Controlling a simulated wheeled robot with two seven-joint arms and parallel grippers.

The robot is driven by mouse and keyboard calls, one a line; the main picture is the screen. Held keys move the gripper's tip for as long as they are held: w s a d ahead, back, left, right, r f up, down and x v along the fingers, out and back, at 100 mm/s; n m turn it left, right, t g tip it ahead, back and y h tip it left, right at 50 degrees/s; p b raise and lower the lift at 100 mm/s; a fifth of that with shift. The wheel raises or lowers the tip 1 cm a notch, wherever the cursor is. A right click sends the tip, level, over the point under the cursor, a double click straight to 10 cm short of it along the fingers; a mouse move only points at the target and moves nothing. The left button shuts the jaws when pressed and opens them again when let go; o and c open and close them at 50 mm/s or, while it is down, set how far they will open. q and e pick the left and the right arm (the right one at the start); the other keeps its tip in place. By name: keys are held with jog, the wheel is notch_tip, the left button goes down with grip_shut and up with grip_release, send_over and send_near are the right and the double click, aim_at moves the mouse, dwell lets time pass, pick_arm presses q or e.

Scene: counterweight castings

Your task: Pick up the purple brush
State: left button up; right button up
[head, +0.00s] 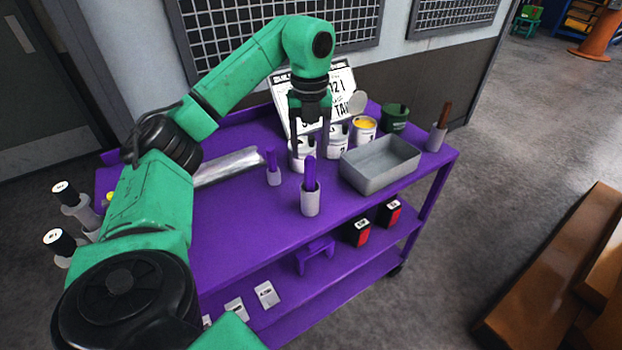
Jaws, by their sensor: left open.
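Two purple handles stand upright in light grey cups on the purple cart (240,235). The nearer, larger purple handle (310,173) is in a grey cup (310,203); the smaller purple handle (271,159) is in a shorter grey cup (273,178) to its left. Their lower ends are hidden in the cups, so I cannot tell which is the brush. My left gripper (309,150) points down with its fingers apart, appearing just above and behind the larger handle. It holds nothing that I can see. My right gripper is not in view.
A grey tray (380,183) stands right of the larger cup. White cans (337,147), a yellow-topped can (364,127), a green pot (395,117) and a sign (345,82) stand behind. A brown-handled tool (445,114) stands far right. The cart's front left top is clear.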

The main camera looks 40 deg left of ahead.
aim_at(310, 171)
pick_arm(q)
jog(key=f, duration=0.2)
jog(key=f+p, duration=0.1)
jog(key=f, duration=0.1)
jog(key=f+p, duration=0.1)
jog(key=f, duration=0.1)
jog(key=shift+s+d+f, duration=0.1)
jog(key=shift+s+f, duration=0.1)
jog(key=shift+s, duration=0.05)
jog(key=shift+w+f, duration=0.15)
jog(key=shift+f, duration=0.2)
grip_shut()
jog(key=shift+r, duration=0.1)
